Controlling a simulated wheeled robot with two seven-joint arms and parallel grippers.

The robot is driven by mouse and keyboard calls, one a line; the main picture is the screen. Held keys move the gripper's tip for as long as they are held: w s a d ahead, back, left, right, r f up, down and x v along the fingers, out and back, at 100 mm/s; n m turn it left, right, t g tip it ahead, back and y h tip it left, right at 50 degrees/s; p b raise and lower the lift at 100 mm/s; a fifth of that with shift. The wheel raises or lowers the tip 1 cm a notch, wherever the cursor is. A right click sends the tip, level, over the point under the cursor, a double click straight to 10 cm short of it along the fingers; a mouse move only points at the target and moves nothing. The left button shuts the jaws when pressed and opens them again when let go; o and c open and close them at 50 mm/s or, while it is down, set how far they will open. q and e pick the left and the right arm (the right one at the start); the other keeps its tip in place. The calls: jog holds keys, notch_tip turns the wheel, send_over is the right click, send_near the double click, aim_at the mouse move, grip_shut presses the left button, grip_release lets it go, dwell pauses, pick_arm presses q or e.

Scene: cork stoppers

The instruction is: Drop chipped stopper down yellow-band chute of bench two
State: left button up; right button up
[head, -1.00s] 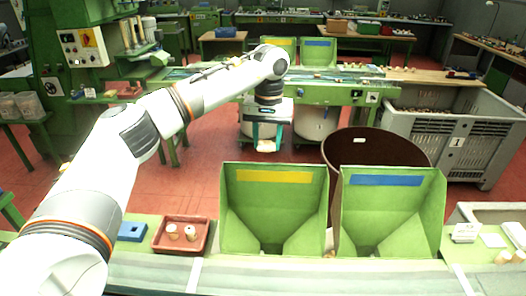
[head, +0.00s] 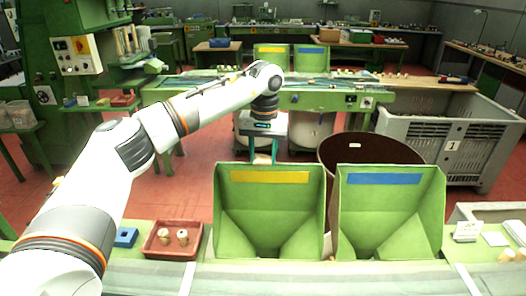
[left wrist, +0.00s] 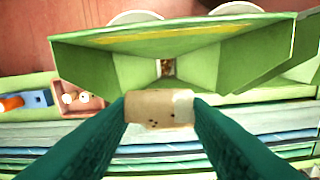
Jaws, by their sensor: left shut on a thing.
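A tan cork stopper (left wrist: 152,108) with dark pits and a pale patch at its right end is between the fingers of my left gripper in the left wrist view. My left gripper (head: 262,156) is shut on it. The yellow band (head: 270,178) is on the chute's sloping back. My right gripper is not in view.
A blue-band chute (head: 435,205) stands right of it, with a brown bin (head: 370,150) behind. A red tray (head: 150,252) with two stoppers and a blue block (head: 126,237) lie to the left. A far bench carries similar chutes (head: 312,60). A grey crate (head: 420,128) stands right.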

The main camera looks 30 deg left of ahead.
pick_arm(q)
jog(key=o, duration=1)
jog(key=shift+a, duration=0.1)
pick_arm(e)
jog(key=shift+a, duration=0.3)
pick_arm(q)
jog(key=shift+o, duration=0.2)
jog(key=shift+r, duration=0.1)
jog(key=shift+r, duration=0.3)
notch_tip(320, 180, up, 11)
jog(key=b, duration=0.1)
jog(key=shift+b, duration=0.35)
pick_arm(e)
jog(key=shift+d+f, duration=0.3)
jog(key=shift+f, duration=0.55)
